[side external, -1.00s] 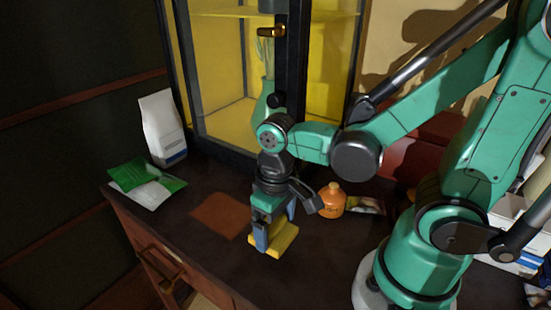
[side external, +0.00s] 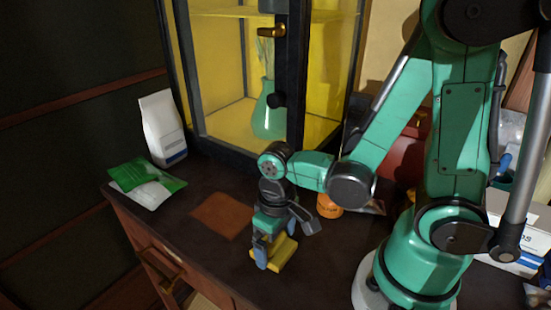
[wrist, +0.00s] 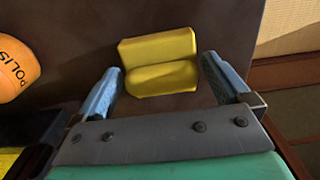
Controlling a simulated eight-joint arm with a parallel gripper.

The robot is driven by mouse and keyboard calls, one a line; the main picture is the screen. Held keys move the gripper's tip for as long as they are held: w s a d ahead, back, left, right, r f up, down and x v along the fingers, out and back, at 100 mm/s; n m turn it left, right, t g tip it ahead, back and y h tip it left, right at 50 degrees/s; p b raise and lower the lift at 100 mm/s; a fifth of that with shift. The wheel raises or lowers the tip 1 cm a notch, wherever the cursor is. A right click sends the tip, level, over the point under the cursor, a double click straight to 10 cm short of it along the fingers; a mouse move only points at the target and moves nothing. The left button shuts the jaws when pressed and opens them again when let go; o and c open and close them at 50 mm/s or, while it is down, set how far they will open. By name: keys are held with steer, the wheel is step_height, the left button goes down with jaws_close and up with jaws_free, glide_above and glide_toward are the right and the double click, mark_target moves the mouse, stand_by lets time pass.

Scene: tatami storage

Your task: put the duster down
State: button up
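The duster is a yellow, blocky piece with a ridge across it; it shows in the side external view (side external: 285,252) and in the wrist view (wrist: 160,62). It appears to rest on the dark worktop (side external: 215,262). My gripper (side external: 275,252) points down over it, with its blue fingers low beside the duster. In the wrist view my gripper (wrist: 162,66) is open, one finger on each side of the duster, with a narrow gap visible on the right. On the left the fingertip lies very close to it. The underside of the duster is hidden.
A reddish-brown square patch (side external: 222,215) lies left of my gripper. An orange polish bottle (side external: 329,207) stands to the right, also in the wrist view (wrist: 15,68). A white bag (side external: 161,128), a green packet (side external: 140,173) and a glass cabinet (side external: 285,80) are behind. Front-left worktop is clear.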

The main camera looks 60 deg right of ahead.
mark_target(277, 239)
steer(key=shift+r, duration=0.15)
step_height(277, 239, up, 12)
steer(key=shift+w+d+t, duration=0.5)
steer(key=shift+w+t, duration=0.3)
steer(key=shift+t, duration=0.4)
steer(key=shift+w+d+t, duration=0.5)
steer(key=shift+w+t, duration=0.35)
steer(key=shift+t, duration=0.35)
steer(key=shift+w+d+t, duration=0.5)
steer(key=shift+w+t, duration=0.3)
steer(key=shift+t, duration=0.4)
